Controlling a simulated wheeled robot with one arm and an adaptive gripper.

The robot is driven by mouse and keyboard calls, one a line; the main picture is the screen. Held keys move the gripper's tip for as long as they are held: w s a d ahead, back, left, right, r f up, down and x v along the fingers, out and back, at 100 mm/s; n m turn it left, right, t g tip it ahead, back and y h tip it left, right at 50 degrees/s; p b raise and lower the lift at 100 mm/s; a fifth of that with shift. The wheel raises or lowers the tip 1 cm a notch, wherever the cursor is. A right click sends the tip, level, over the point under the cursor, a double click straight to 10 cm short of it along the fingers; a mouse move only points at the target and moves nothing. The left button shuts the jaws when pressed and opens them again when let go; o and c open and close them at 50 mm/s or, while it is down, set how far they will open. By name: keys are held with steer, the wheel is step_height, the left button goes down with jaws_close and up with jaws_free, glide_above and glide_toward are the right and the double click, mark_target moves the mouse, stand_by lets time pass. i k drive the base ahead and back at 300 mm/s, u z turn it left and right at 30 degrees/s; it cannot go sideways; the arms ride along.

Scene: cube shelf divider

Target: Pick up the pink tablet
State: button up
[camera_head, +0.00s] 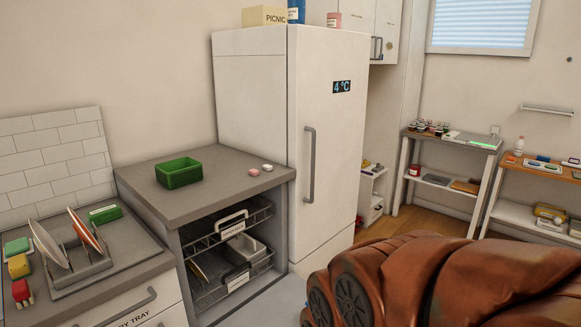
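A small pink tablet (254,172) lies on the grey counter top (215,205), near its right side and close to the tall white fridge. A small white tablet-like piece (267,167) lies just right of it and slightly further back. The two look close together but apart. A pink container (333,20) stands on top of the fridge, far above the counter. My gripper does not show in this view, so its state and its distance from the pink tablet cannot be seen.
A green open bin (179,172) stands on the counter, left of the pink tablet. The white fridge (265,120) rises behind and right. Wire racks (220,238) sit below the counter. Left is a dish rack (82,269) with plates. The counter front is clear.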

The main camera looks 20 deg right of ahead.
mark_target(253, 172)
steer(key=z, duration=0.2)
steer(key=i, duration=0.65)
steer(key=u, duration=0.45)
steer(key=i, duration=0.65)
steer(key=u, duration=0.6)
